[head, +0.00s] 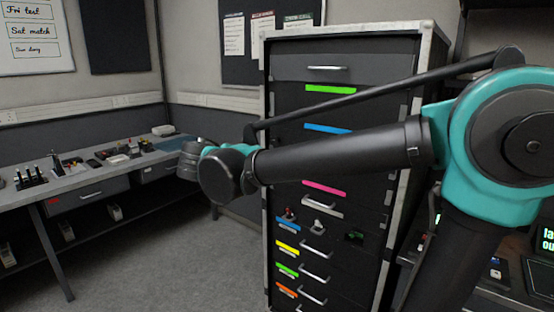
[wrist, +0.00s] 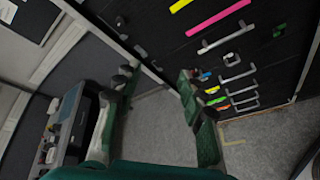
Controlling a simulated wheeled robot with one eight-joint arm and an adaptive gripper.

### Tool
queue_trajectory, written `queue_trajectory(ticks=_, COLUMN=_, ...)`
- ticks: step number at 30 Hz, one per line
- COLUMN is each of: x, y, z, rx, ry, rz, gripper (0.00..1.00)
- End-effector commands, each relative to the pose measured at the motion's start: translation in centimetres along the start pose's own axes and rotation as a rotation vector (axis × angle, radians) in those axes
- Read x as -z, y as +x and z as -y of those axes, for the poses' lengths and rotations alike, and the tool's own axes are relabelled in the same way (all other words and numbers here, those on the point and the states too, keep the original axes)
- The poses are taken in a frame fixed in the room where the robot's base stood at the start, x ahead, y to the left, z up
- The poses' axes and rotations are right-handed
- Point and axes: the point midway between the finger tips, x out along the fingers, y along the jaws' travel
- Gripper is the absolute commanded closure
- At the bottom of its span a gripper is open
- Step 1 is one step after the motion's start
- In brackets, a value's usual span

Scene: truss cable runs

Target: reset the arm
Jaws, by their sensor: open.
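My arm (head: 345,152), teal and black, stretches leftward across the front of a tall black drawer cabinet. In the wrist view my gripper (wrist: 157,82) shows two green fingers with dark tips, spread well apart with nothing between them. In the head view the gripper end is mostly hidden behind the wrist joint (head: 222,175). The cabinet (head: 345,68) has coloured label strips and metal handles. It also shows in the wrist view (wrist: 165,42), tilted, beyond the fingers. No contact between gripper and cabinet is visible.
A grey workbench (head: 95,178) with small items and drawers runs along the left wall. Open carpet (head: 165,255) lies between bench and cabinet. A pinboard (head: 240,60) and a whiteboard (head: 35,40) hang behind. A dark shelf with screens (head: 545,242) stands at right.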

Motion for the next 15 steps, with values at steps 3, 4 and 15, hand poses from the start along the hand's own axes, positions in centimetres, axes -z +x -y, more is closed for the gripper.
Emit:
queue_trajectory(ticks=3, x=-0.7, y=1.9, z=2.4, rx=0.058, ry=0.057, rz=-0.008, gripper=0.59)
queue_trajectory(ticks=4, x=-0.9, y=2.3, z=3.0, rx=0.073, ry=0.073, rz=-0.01, gripper=0.59)
queue_trajectory(ticks=15, x=-3.9, y=9.1, z=16.5, rx=0.376, ry=0.443, rz=-0.032, gripper=0.59)
